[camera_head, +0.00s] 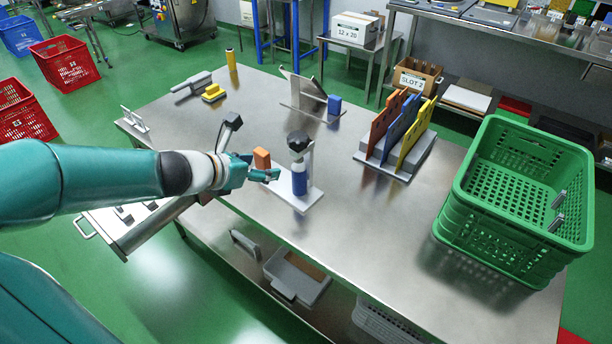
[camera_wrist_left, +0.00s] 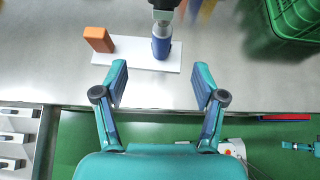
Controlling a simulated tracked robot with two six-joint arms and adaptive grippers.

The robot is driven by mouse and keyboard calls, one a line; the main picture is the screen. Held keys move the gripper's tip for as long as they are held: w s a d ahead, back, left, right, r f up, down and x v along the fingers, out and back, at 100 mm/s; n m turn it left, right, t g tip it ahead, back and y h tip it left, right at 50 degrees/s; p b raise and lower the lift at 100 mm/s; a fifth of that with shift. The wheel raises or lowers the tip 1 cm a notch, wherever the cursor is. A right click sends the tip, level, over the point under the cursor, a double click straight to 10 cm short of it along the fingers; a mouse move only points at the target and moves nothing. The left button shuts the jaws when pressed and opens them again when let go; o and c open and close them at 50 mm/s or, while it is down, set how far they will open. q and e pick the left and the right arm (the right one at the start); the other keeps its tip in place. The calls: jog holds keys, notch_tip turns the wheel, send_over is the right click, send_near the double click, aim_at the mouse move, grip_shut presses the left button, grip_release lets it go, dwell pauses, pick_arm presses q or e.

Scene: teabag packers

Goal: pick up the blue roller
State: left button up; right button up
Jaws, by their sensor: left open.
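The blue roller (camera_head: 299,181) stands upright on a white base plate (camera_head: 313,197), under a black knob (camera_head: 298,139) on a grey post. In the left wrist view the blue roller (camera_wrist_left: 161,45) is ahead, close to centred between the fingers. My left gripper (camera_head: 258,173) is at the near edge of the table, beside the plate and to the left of the roller. Its two fingers (camera_wrist_left: 160,78) are spread with nothing between them, short of the roller. The knob partly covers the roller's top in the wrist view.
An orange block (camera_head: 262,159) stands on the same plate, left of the roller. A rack with orange, blue and yellow boards (camera_head: 372,158) and a green crate (camera_head: 476,215) lie to the right. The table between the plate and crate is clear.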

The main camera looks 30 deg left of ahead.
pick_arm(q)
jog(key=b, duration=0.4)
send_near(300, 165)
jog(key=x, duration=0.4)
jog(key=shift+b+x, duration=0.6)
jog(key=shift+x, duration=2.25)
jog(key=shift+s, duration=0.1)
grip_shut()
